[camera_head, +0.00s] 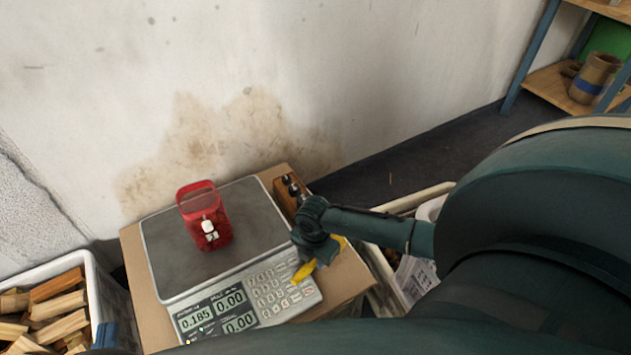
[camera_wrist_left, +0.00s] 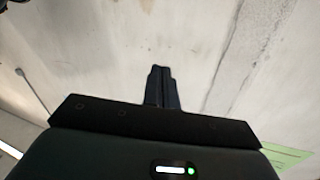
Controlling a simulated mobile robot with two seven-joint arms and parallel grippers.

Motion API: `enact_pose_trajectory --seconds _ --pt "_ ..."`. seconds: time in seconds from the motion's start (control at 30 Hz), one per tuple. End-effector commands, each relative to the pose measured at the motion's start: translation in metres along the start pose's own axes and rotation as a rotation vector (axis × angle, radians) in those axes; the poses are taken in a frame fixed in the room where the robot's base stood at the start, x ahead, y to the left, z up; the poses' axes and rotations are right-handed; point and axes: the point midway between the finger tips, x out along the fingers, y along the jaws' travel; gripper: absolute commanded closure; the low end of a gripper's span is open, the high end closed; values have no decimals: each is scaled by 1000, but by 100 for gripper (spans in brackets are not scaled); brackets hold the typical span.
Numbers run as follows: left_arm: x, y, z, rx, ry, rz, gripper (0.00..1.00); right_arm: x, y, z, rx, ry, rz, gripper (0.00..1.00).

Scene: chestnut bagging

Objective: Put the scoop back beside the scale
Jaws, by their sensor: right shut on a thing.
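The scale (camera_head: 160,245) stands on a cardboard-coloured box top, its keypad and display facing the front. My right gripper (camera_head: 312,258) is over the scale's right edge, its arm coming in from the right. It is shut on a yellow thing, which looks like the scoop (camera_head: 302,272). Yellow shows on both sides of the gripper; the rest is hidden behind it, and I cannot tell whether it touches the scale or box top. My left gripper (camera_wrist_left: 162,88) shows in the left wrist view with its fingers together, empty, facing a bare wall.
A red bag (camera_head: 200,205) with a white tag stands on the scale plate. A small wooden holder (camera_head: 283,198) with dark knobs is behind my right gripper. A white crate of wood pieces (camera_head: 92,290) is at left; another pale bin (camera_head: 378,262) is at right.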

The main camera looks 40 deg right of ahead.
Motion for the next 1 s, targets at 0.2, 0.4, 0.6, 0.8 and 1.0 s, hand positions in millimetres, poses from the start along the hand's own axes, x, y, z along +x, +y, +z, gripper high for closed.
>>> enact_pose_trajectory --seconds 0.2,0.4,0.6,0.8,1.0 --pt "0 0 0 2 3 1 100 1 0 0 0 1 1 67" --pt "0 0 0 2 3 1 100 1 0 0 0 1 1 59" --pt "0 0 -1 1 1 1 100 -2 0 0 0 0 1 59" --pt "-2 -4 -3 -33 -89 -3 100 -35 1 1 -2 0 3 59" --pt "-8 -6 -2 -76 -216 5 100 -80 1 0 -2 0 4 59"
